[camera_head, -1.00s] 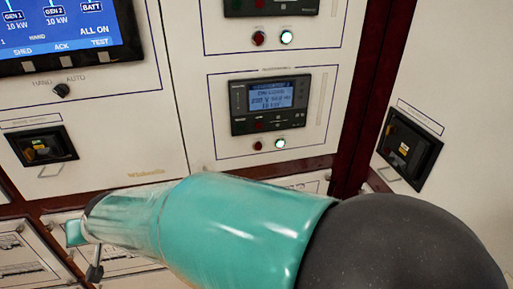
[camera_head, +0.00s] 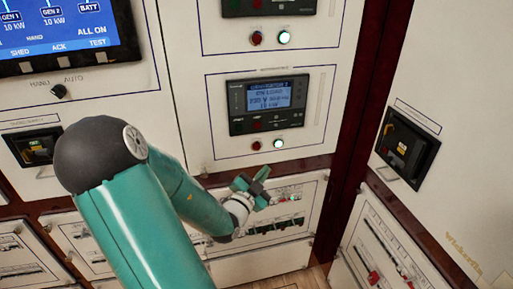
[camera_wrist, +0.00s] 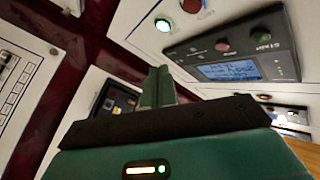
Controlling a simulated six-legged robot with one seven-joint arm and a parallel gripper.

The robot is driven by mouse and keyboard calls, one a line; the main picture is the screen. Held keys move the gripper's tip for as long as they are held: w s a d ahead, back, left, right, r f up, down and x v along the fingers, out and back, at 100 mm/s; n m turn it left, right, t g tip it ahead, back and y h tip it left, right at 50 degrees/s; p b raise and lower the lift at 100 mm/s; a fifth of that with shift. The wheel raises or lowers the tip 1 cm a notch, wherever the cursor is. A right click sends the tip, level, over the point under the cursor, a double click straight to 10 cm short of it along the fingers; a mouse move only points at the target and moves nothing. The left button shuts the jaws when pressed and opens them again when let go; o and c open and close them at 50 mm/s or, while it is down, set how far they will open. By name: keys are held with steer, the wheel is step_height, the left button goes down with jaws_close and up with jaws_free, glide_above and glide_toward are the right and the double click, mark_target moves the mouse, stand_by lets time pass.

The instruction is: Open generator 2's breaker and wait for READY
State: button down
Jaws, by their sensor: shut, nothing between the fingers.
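The generator 2 controller (camera_head: 267,104) is a black unit with a lit blue display on the white middle panel. Its display seems to read on load, with volts and 10 kW. Under it are a dark red lamp (camera_head: 256,145) and a lit green-white lamp (camera_head: 279,143). My gripper (camera_head: 262,175) is shut and empty, below this unit and in front of the lower breaker panel (camera_head: 262,262). In the wrist view its closed green fingers (camera_wrist: 157,86) point toward the panels, with the controller (camera_wrist: 232,62) at right. I cannot tell which breaker is generator 2's.
A mains display (camera_head: 60,30) shows GEN 1, GEN 2, BATT and ALL ON, with a HAND/AUTO knob (camera_head: 59,91) below. Black breakers sit at left (camera_head: 35,146) and on the right wall (camera_head: 405,148). A dark red post (camera_head: 362,120) stands at the corner.

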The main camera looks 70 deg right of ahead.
mark_target(257, 147)
steer(key=shift+s+r, duration=0.15)
steer(key=shift+s, duration=0.1)
steer(key=shift+w+d, duration=0.1)
steer(key=shift+w+d, duration=0.75)
steer(key=shift+d, duration=0.5)
steer(key=shift+w+d, duration=0.7)
steer(key=shift+d, duration=0.5)
steer(key=shift+w+d, duration=0.75)
steer(key=shift+d, duration=0.5)
steer(key=shift+d, duration=0.1)
steer(key=shift+w+d, duration=0.2)
steer(key=shift+d, duration=0.05)
steer(key=shift+w+d, duration=0.25)
steer(key=shift+d, duration=0.1)
steer(key=shift+s+a, duration=0.4)
steer(key=shift+a, duration=0.3)
